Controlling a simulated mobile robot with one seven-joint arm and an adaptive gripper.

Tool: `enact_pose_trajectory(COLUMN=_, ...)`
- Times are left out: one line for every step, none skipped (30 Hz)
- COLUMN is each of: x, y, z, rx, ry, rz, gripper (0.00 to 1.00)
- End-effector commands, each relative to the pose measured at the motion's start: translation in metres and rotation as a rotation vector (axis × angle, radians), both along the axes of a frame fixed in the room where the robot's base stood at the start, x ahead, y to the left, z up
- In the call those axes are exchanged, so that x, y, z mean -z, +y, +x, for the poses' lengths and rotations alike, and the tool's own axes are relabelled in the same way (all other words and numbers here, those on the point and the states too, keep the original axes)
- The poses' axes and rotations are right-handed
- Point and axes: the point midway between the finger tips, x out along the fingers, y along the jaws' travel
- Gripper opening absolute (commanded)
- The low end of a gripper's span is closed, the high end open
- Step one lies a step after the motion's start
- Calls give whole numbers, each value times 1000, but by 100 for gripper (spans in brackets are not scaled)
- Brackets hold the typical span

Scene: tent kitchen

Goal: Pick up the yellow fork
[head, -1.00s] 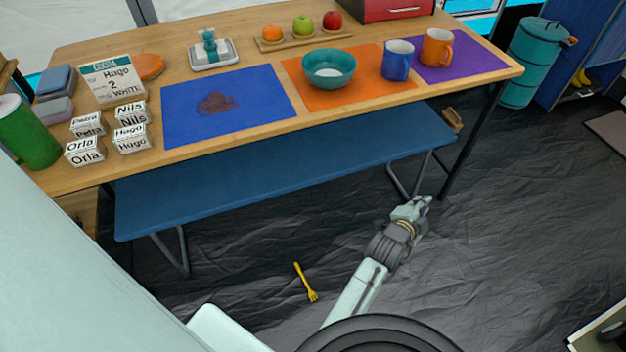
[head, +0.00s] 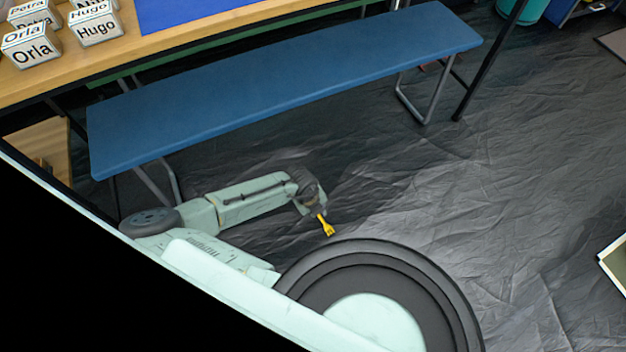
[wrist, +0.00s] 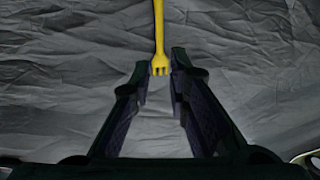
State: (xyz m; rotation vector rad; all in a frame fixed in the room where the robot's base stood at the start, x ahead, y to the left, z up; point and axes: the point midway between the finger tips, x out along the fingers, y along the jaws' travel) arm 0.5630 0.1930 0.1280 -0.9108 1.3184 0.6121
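The yellow fork (head: 326,227) lies on the dark crinkled floor sheet, right by the end of my arm in the head view. In the wrist view the fork (wrist: 159,38) runs down from the top edge, and its tines end between the tips of my two fingers. My gripper (wrist: 158,75) is open, with a gap between the fingers and the fork on both sides. In the head view my gripper (head: 314,205) hides the fork's upper part. I cannot tell how high the fingers are above the floor.
A blue bench (head: 280,85) with grey metal legs stands behind my arm. A wooden table (head: 60,80) with several name blocks is at the upper left. A black table leg (head: 490,60) stands at the upper right.

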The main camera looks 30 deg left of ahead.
Motion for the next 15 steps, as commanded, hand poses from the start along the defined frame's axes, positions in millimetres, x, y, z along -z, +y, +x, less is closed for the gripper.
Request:
enact_pose_trajectory(x=11, y=-3, z=1, rx=1, ry=2, rz=-2, gripper=16)
enact_pose_trajectory(x=16, y=-3, z=2, rx=1, ry=2, rz=-2, gripper=16)
enact_pose_trajectory(x=23, y=-4, z=3, rx=1, ry=2, rz=-2, gripper=16)
enact_pose_trajectory(x=27, y=-5, z=4, rx=0, ry=2, rz=-3, gripper=16)
enact_pose_trajectory(x=32, y=-5, z=5, rx=0, ry=2, rz=-3, gripper=16)
enact_pose_trajectory(x=36, y=-5, z=6, rx=0, ry=2, rz=-3, gripper=16)
enact_pose_trajectory(x=39, y=-5, z=6, rx=-1, ry=2, rz=-1, gripper=16)
enact_pose_trajectory(x=41, y=-6, z=7, rx=0, ry=2, rz=-1, gripper=16)
enact_pose_trajectory(x=43, y=-6, z=7, rx=0, ry=1, rz=-2, gripper=16)
enact_pose_trajectory(x=45, y=-6, z=7, rx=0, ry=1, rz=-2, gripper=16)
enact_pose_trajectory(x=47, y=-6, z=8, rx=0, ry=1, rz=-2, gripper=16)
enact_pose_trajectory(x=50, y=-6, z=9, rx=0, ry=1, rz=-2, gripper=16)
enact_pose_trajectory(x=54, y=-6, z=9, rx=-1, ry=1, rz=-2, gripper=16)
enact_pose_trajectory(x=58, y=-5, z=10, rx=-1, ry=1, rz=-2, gripper=16)
enact_pose_trajectory(x=65, y=-5, z=12, rx=-1, ry=2, rz=-1, gripper=16)
